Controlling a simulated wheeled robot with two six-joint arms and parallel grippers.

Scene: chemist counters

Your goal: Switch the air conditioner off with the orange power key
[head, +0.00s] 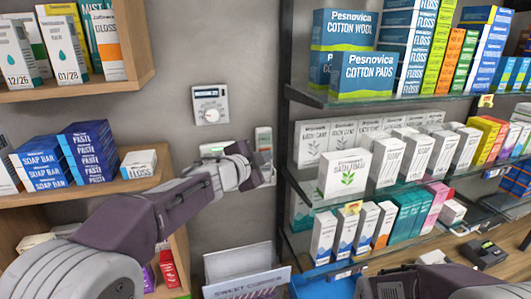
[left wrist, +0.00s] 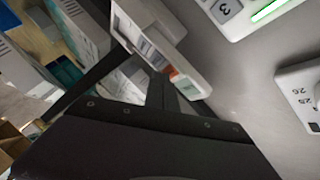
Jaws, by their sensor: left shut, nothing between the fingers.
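A slim white and grey remote-like control (head: 264,140) is on the wall, its lower part hidden behind my left gripper. In the left wrist view the control (left wrist: 150,35) shows grey keys, an orange key (left wrist: 168,70) and a greenish patch near its end. My left gripper (head: 250,178) is shut and empty, in front of the wall at the control's lower end. In the left wrist view its dark body fills the bottom, close to the orange key; I cannot tell whether it touches. No air conditioner unit shows. My right gripper is out of view; only part of that arm shows.
A keypad with a green light (left wrist: 245,12) is beside the control, partly hidden by my arm in the head view. Glass shelves (head: 330,200) full of boxes stand close on the right; wooden shelves (head: 70,93) on the left.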

